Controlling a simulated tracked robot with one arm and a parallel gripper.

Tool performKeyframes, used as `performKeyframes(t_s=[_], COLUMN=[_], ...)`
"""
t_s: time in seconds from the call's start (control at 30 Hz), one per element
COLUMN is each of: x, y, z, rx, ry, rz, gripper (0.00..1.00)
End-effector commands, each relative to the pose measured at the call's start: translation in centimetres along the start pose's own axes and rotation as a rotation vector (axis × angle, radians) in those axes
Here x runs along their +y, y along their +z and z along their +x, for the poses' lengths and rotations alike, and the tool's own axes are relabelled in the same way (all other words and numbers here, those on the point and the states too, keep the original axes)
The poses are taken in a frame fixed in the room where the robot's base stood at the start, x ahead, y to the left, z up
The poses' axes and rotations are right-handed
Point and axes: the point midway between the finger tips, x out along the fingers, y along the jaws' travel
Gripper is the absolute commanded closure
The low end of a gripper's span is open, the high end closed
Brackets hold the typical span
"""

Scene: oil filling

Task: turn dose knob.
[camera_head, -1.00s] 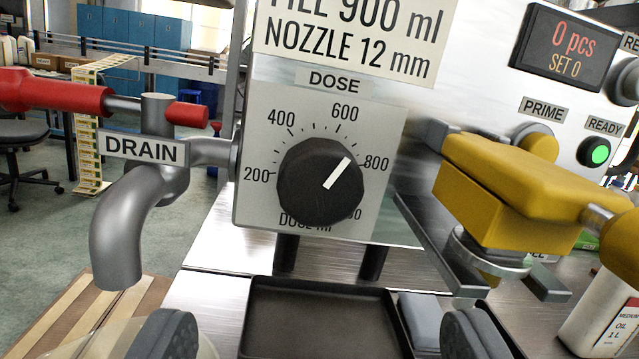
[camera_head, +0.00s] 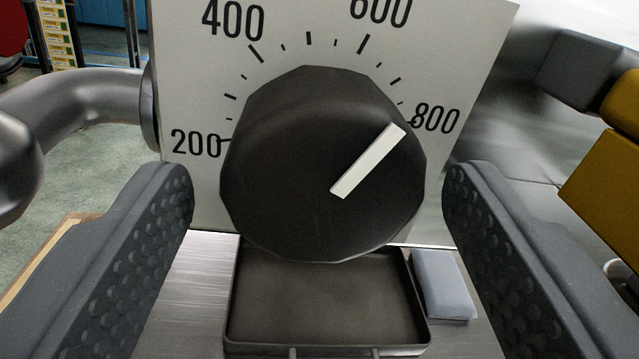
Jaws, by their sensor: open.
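The dose knob (camera_head: 300,170) is a large black many-sided knob in the middle of the view. Its white pointer (camera_head: 368,160) slants up and right, aimed just short of the 800 mark. The dial plate (camera_head: 185,95) behind it shows 200, 400, 600 and 800; its lower part is hidden by the knob. My gripper (camera_head: 318,190) is open, with one grey dimpled finger left of the knob and the other right of it. Gaps show between the knob and both fingers in the picture.
A dark shallow tray (camera_head: 320,300) lies below the knob, with a folded grey cloth (camera_head: 443,285) to its right. The steel drain pipe (camera_head: 75,100) is at left. A yellow part (camera_head: 605,185) is at the right edge.

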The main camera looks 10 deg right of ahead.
Motion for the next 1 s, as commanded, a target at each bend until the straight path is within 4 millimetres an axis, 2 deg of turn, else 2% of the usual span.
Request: performKeyframes(t_s=[0.2,0.23,0.3,0.4,0.43,0.47,0.5,0.57,0.77,1.0], x=[0.0,0.0,0.0,0.0,0.0,-1.8,-0.9,-0.6,-0.4,-0.3], y=[0.0,0.0,0.0,0.0,0.0,-0.3,-0.4,-0.2,-0.1,0.0], z=[0.0,0.0,0.0,0.0,0.0,-0.1,-0.1,-0.1,-0.1,-0.1], rx=[0.001,0.000,0.001,0.001,0.001,0.002,0.004,0.003,-0.002,-0.015], ry=[0.000,0.000,0.001,0.000,0.000,-0.003,0.001,-0.002,-0.006,-0.007], rz=[0.000,0.000,0.000,0.000,0.000,0.003,0.003,0.003,0.046,0.194], gripper=[0.33,0.35,0.55,0.77,0.77,0.77,0.77,0.77,0.77,0.77])
